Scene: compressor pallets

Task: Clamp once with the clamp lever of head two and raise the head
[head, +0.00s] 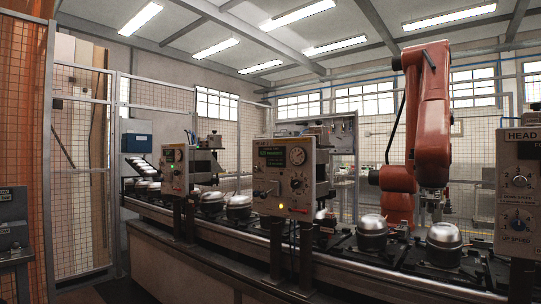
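Several grey control heads stand along a conveyor line. The middle head (285,172) has a green display, a round gauge, knobs and a lit yellow lamp; its label is too small to read surely. A smaller head (174,170) stands farther back on the left. A third head (520,190), labelled "HEAD" with its number cut off, is at the right edge. I cannot tell which is head two, and I cannot make out a clamp lever. Silver domed compressors (372,236) sit on dark pallets near the middle head. My gripper is not in view.
The conveyor (225,232) runs across the picture, with another compressor (444,240) at right. A large orange robot arm (430,110) stands behind it. Mesh fencing (82,150) closes the left side.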

